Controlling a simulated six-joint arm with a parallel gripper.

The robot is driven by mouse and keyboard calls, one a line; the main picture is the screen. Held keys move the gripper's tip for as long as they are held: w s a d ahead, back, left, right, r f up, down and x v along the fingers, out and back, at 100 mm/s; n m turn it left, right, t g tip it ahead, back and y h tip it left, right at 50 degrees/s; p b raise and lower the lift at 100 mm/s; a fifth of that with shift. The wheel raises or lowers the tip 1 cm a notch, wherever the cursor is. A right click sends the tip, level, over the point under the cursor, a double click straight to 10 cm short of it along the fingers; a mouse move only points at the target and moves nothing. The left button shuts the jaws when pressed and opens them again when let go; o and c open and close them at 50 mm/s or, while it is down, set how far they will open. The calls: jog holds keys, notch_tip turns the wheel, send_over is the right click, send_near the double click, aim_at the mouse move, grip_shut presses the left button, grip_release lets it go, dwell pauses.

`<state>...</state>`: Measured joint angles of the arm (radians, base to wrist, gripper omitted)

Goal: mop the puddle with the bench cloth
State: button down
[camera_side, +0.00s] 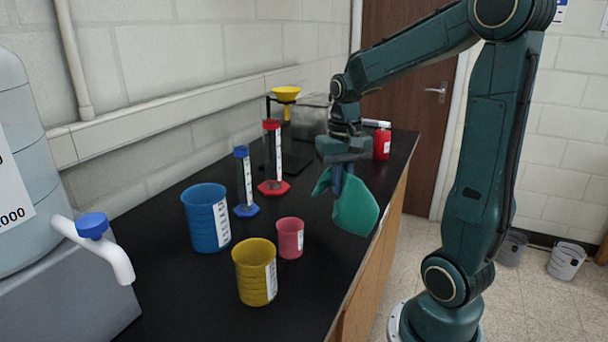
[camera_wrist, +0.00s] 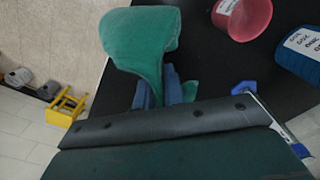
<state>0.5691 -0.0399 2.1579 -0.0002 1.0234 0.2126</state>
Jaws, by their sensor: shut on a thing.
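The bench cloth (camera_side: 356,207) is green and hangs in folds from my gripper (camera_side: 341,178), which is shut on it. In the side view the cloth hangs over the black bench near its front edge; I cannot tell whether its lower end touches the top. In the wrist view the cloth (camera_wrist: 141,45) spreads out beyond the blue fingers of my gripper (camera_wrist: 160,88), with a smaller fold to their right. I cannot make out the puddle in either view.
On the black bench (camera_side: 185,291) stand a blue beaker (camera_side: 206,222), a yellow beaker (camera_side: 253,276), a pink beaker (camera_side: 290,241), a blue-based cylinder (camera_side: 244,183), a red-based cylinder (camera_side: 273,160) and a red bottle (camera_side: 382,143). A large container with a tap (camera_side: 107,248) is at left.

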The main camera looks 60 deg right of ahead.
send_over(339, 233)
jog(key=shift+f, duration=4.25)
jog(key=c, duration=0.6)
grip_release()
jog(key=shift+f, duration=0.2)
jog(key=shift+f, duration=0.85)
grip_shut()
jog(key=shift+r, duration=0.15)
jog(key=shift+w+r, duration=0.1)
jog(key=shift+r, duration=0.1)
